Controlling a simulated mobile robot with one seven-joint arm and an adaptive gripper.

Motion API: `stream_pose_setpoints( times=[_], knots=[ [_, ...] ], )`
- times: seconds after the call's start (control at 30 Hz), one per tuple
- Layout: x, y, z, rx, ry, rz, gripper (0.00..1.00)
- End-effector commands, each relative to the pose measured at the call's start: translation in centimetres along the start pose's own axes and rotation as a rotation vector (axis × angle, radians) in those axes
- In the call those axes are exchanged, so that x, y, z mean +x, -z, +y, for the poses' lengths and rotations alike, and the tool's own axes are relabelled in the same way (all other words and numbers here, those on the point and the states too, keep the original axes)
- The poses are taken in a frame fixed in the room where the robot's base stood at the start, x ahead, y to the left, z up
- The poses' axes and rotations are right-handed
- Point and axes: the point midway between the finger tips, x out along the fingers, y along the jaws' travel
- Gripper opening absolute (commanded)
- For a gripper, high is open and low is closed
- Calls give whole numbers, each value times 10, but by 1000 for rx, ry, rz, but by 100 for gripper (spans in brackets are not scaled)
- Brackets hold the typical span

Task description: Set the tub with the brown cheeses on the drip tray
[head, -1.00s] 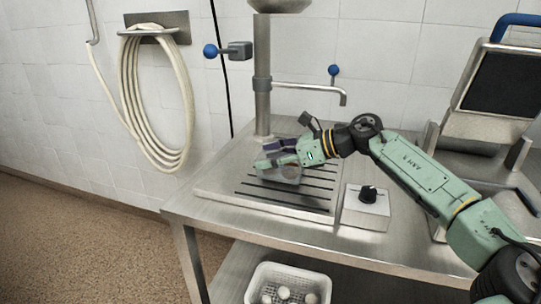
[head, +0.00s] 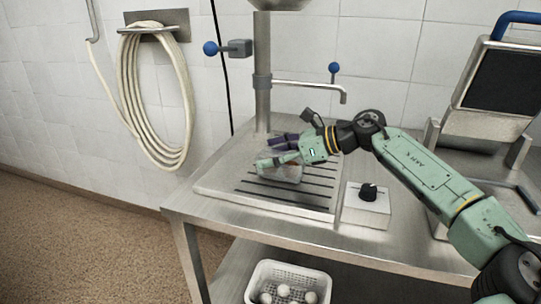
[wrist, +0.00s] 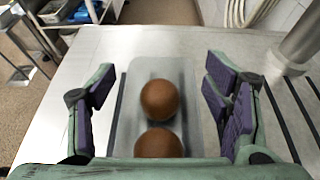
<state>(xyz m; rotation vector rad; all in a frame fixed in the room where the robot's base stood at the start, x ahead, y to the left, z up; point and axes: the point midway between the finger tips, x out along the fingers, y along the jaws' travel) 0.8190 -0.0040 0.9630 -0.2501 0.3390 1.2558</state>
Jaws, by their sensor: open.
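The clear tub (wrist: 184,72) holds brown cheeses (wrist: 160,99); two show in the wrist view. In the head view the tub (head: 283,178) rests on the slotted drip tray (head: 228,189), partly hidden by my gripper (head: 272,153). The near end of the tub is hidden behind the gripper's body.
A white perforated basket (head: 250,293) with pale balls stands on the lower shelf. A control box with a black knob (head: 367,192) sits right of the tray. A steel column with a tap (head: 263,90) rises behind it. A coiled hose (head: 158,100) hangs on the wall.

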Motion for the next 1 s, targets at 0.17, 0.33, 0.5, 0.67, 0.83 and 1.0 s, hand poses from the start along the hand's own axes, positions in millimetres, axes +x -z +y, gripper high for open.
stream_pose_setpoints(
  times=[0.17, 0.33, 0.5, 0.67, 0.83, 1.0],
  knots=[
    [-36, 5, -2, 1, 6, -3, 71],
    [-73, 4, -2, 2, 6, -2, 71],
    [-101, 3, -1, 2, 4, -1, 71],
    [-112, 2, 0, 2, 2, 0, 71],
    [-115, 2, 0, 2, 2, 0, 71],
    [-114, 2, 0, 2, 2, 0, 71]
  ],
)
